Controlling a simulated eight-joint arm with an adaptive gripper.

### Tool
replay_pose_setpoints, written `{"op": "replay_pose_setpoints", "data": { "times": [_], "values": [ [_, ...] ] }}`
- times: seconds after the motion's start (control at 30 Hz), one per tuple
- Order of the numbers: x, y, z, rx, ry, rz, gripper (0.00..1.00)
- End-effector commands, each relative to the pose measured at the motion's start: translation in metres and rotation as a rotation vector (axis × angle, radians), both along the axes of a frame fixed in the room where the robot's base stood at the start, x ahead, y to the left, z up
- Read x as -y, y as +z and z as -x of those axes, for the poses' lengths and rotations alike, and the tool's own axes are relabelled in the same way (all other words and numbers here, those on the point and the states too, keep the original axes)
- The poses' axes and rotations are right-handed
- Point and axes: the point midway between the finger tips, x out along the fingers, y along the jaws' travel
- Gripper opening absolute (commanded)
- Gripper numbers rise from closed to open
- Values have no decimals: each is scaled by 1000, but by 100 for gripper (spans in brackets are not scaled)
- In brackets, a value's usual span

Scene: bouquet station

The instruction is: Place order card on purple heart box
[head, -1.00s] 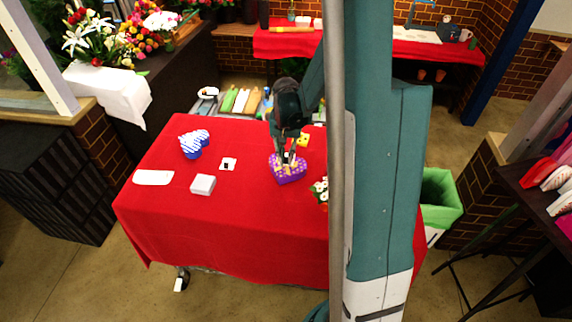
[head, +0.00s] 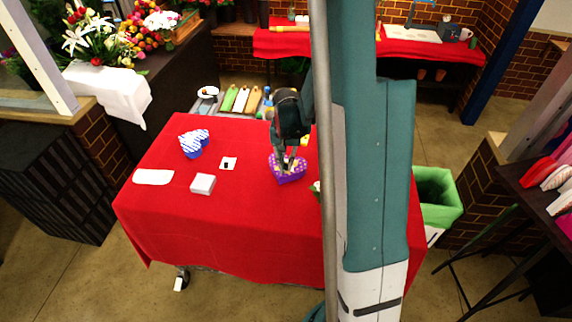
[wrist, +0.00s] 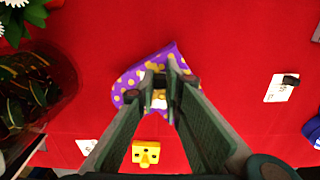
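The purple heart box (head: 290,176) with yellow dots sits on the red table right of centre. It also shows in the wrist view (wrist: 128,86), below my fingers. My gripper (head: 286,166) points down at the top of the box, its fingertips a little apart. In the wrist view my gripper (wrist: 162,88) has a small white-and-yellow patch between its fingertips; I cannot tell whether it is a card or part of the box. A white card with a black mark (head: 229,164) lies left of the box, and also shows in the wrist view (wrist: 281,90).
A yellow object (wrist: 146,153) lies beside the purple box. A dark-wrapped bouquet (wrist: 35,90) is close by.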

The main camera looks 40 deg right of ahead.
Motion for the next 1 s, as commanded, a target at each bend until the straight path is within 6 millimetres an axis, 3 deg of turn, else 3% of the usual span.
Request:
{"op": "replay_pose_setpoints", "data": {
  "times": [0.03, 0.1, 0.67, 1.0],
  "values": [
    [0, 0, 0, 0, 0, 0, 16],
    [0, 0, 0, 0, 0, 0, 25],
    [0, 5, 0, 0, 0, 0, 25],
    [0, 30, 0, 0, 0, 0, 25]
  ]
}}
